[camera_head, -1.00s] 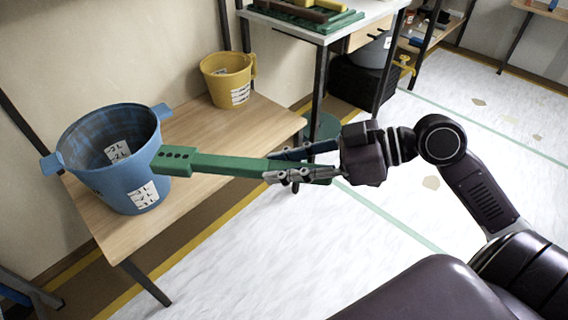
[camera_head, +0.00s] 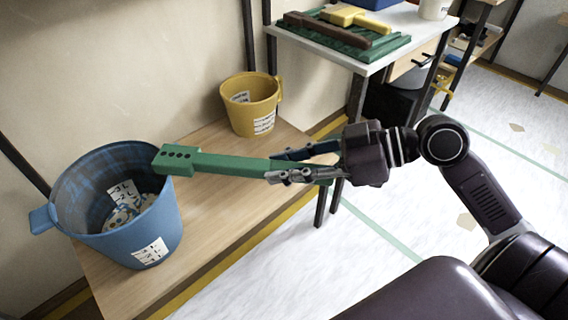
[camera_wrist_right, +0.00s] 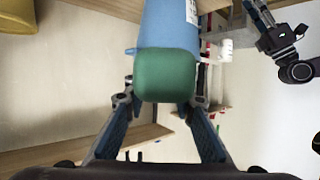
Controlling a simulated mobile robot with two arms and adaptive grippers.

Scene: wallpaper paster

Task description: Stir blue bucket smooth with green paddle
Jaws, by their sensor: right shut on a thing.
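The blue bucket (camera_head: 168,222) stands on the wooden bench at the left of the head view, with labels on its side and inner wall. Pale lumpy stuff (camera_head: 126,212) shows inside it. My right gripper (camera_head: 283,168) is shut on the handle of the green paddle (camera_head: 225,163). The paddle lies about level, and its block end with dark holes is at the bucket's right rim; I cannot tell if it touches. In the right wrist view, the paddle's green end (camera_wrist_right: 165,75) sits between the fingers, with the blue bucket (camera_wrist_right: 167,25) beyond. My left gripper is not in the head view.
A yellow bucket (camera_head: 252,104) stands farther back on the wooden bench (camera_head: 215,205). A white table (camera_head: 372,66) behind holds a green ribbed tray (camera_head: 335,38) with a brown tool and a yellow brush. Open floor lies to the right.

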